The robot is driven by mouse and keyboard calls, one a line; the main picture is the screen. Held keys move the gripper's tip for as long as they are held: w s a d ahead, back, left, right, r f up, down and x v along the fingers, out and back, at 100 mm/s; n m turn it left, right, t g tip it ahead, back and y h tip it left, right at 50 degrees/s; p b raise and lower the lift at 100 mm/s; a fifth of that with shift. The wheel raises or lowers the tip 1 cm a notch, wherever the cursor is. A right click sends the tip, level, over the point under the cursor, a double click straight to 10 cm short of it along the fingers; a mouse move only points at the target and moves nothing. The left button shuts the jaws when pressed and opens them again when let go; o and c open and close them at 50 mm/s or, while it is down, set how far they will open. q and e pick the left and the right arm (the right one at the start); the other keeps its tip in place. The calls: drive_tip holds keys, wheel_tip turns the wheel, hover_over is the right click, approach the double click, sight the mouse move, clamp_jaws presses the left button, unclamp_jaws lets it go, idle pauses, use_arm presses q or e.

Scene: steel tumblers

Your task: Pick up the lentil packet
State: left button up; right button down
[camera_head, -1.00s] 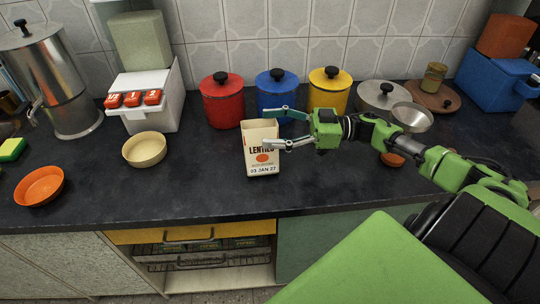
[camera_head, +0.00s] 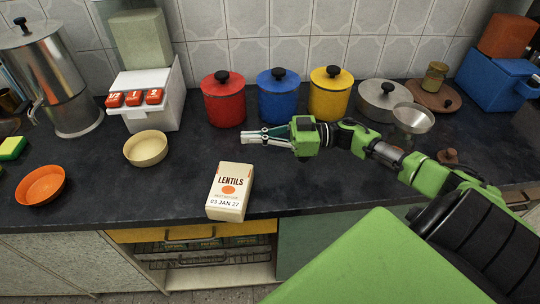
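The lentil packet (camera_head: 230,190) is a cream box with "LENTILS", an orange dot and "03 JAN 27" on its face. It appears to lie on its back, face up, close to the counter's front edge and turned slightly. My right gripper (camera_head: 244,137) is behind the packet, pointing left, and does not touch it. Its two fingers look brought close together with nothing between them. My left gripper is out of view.
Red (camera_head: 223,98), blue (camera_head: 279,98) and yellow (camera_head: 329,96) canisters stand behind my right gripper. A cream bowl (camera_head: 146,148) and an orange bowl (camera_head: 41,185) sit to the left. A steel pan (camera_head: 380,102) and funnel (camera_head: 412,121) stand right. Dark counter around the packet is clear.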

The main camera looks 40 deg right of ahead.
drive_tip(key=c, duration=1.2)
unclamp_jaws()
drive_tip(key=shift+o, duration=0.2)
drive_tip(key=shift+d, duration=0.15)
